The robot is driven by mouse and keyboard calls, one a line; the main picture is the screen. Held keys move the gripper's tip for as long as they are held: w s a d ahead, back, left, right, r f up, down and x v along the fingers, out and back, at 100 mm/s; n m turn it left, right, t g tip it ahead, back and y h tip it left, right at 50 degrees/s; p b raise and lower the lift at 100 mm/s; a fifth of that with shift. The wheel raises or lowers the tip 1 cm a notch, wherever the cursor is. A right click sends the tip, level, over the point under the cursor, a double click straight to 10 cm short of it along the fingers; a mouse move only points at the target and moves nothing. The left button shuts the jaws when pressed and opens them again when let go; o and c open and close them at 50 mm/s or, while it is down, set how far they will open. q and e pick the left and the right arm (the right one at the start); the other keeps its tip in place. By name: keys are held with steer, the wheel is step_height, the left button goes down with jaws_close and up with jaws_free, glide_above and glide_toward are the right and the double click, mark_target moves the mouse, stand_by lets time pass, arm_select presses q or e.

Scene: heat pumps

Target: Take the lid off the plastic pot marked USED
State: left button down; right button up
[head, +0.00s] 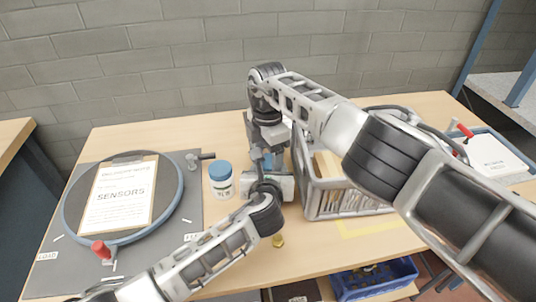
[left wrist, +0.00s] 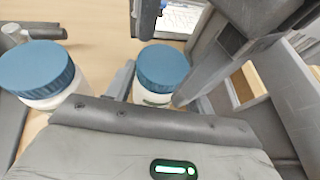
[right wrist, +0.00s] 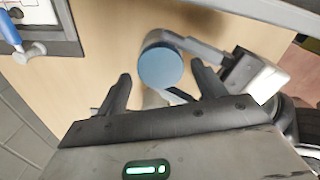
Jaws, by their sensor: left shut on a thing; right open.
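A white plastic pot with a blue ribbed lid (left wrist: 162,66) stands between the fingers of my left gripper (left wrist: 155,88), which is shut on its body. In the head view this pot (head: 269,160) is mostly hidden by my grippers, and its label cannot be read. My right gripper (right wrist: 163,84) is open above the pot, its fingers apart on either side of the blue lid as seen in the right wrist view.
A grey crate (head: 312,200) with papers and a wooden piece stands close on the right. At the left, a clipboard (head: 120,193) marked SENSORS lies on a round plate. A blue bin (head: 375,281) sits below the table's front edge. Bare table lies behind the pots.

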arm_select(q)
steer(key=shift+a, duration=0.15)
arm_select(e)
step_height(320, 180, up, 4)
steer(key=shift+d, duration=0.15)
steer(key=shift+c, duration=0.4)
step_height(320, 180, up, 2)
steer(key=shift+w+r+m, duration=0.1)
steer(key=shift+r+m, duration=0.1)
steer(key=shift+m, duration=0.9)
steer(key=shift+r+m, duration=0.35)
steer(key=shift+m, duration=0.05)
steer(key=shift+f, duration=3.85)
steer(key=c, duration=1)
steer(key=shift+r+n, duration=0.1)
steer(key=shift+n, duration=1.4)
